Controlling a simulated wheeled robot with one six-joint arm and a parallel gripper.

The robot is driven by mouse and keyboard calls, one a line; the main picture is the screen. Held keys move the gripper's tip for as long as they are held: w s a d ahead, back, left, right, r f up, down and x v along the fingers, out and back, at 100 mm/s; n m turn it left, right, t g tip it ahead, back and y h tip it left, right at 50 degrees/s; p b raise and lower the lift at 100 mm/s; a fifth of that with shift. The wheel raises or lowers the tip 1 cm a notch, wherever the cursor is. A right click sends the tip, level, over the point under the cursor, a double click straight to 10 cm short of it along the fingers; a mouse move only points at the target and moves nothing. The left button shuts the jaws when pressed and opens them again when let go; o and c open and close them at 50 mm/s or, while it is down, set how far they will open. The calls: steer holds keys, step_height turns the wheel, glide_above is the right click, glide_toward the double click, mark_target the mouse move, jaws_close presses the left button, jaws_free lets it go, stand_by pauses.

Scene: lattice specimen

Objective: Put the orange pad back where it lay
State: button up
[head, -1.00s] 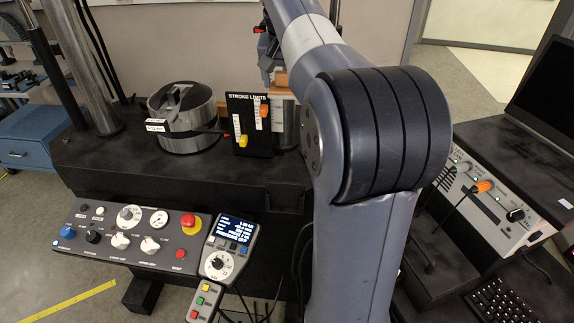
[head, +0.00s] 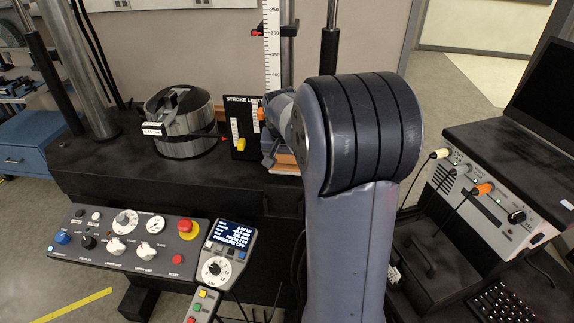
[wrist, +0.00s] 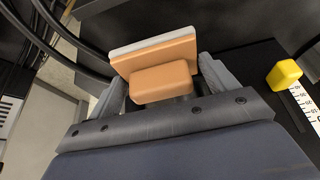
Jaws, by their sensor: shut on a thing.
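The orange pad (wrist: 163,82) is between the two fingers of my gripper (wrist: 166,85) in the wrist view. It shows as a rounded orange block against a wider orange slab with a pale grey layer. My gripper is shut on it. In the head view my gripper (head: 273,138) is low beside the stroke limits board (head: 240,128), largely hidden by my own arm. Orange (head: 285,160) shows just below it. I cannot tell whether the pad touches the surface under it.
The board's yellow slider (wrist: 284,74) is close to the right of my gripper. A round metal cell (head: 180,120) stands further left on the black bench (head: 110,165). A vertical scale (head: 271,45) rises behind. A control panel (head: 125,240) lies in front.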

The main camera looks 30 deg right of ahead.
mark_target(287, 162)
steer(key=shift+f, duration=1.35)
steer(key=shift+f, duration=0.1)
steer(key=shift+f, duration=0.15)
steer(key=o, duration=0.9)
steer(key=shift+r, duration=0.4)
steer(key=v, duration=1.1)
steer(key=shift+s+a+r, duration=0.1)
steer(key=shift+r, duration=0.25)
